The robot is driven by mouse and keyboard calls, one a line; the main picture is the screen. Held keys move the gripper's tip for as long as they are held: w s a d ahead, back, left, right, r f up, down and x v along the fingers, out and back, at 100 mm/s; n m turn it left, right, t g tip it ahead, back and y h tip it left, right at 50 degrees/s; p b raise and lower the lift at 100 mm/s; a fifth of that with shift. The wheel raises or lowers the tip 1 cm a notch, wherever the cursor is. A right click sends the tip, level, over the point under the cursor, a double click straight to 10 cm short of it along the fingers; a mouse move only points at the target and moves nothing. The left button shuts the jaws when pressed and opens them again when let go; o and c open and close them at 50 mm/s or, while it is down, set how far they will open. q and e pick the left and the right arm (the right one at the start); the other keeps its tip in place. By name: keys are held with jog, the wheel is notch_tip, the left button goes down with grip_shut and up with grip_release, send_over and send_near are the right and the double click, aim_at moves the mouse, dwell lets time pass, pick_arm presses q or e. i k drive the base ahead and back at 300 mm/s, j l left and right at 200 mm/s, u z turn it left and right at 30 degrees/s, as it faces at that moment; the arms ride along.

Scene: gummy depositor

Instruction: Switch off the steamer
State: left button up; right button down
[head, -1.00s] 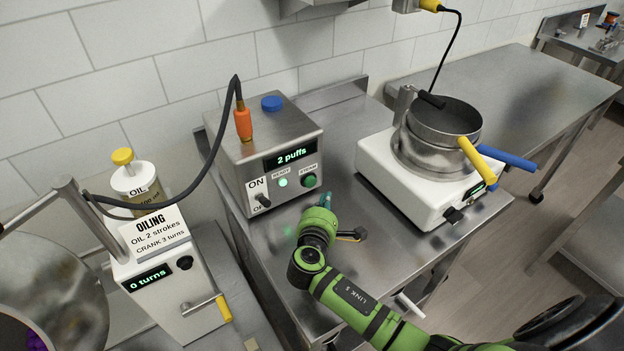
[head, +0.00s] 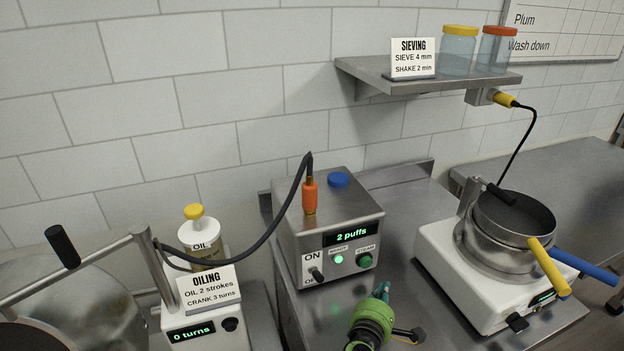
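The steamer (head: 310,234) is a steel box with a blue cap on top and an orange hose plug. Its display reads "2 puffs". Its ON/OFF toggle switch (head: 315,274) is at the lower left of the front face; the lever's position is hard to tell at this size. A green ready light (head: 338,259) glows and a green STEAM button (head: 365,261) sits at the right. My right gripper (head: 383,290) is in front of and below the button, apart from the switch; its fingers are too small and hidden to read. My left gripper is not in view.
The oiling machine with its sign (head: 208,288) and oil bottle (head: 201,240) stands left. The hose (head: 265,238) arcs between it and the steamer. The sieve shaker (head: 470,270) with yellow and blue handles stands right. A shelf (head: 430,80) with jars hangs above.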

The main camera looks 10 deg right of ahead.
aim_at(316, 274)
jog(key=k, duration=1)
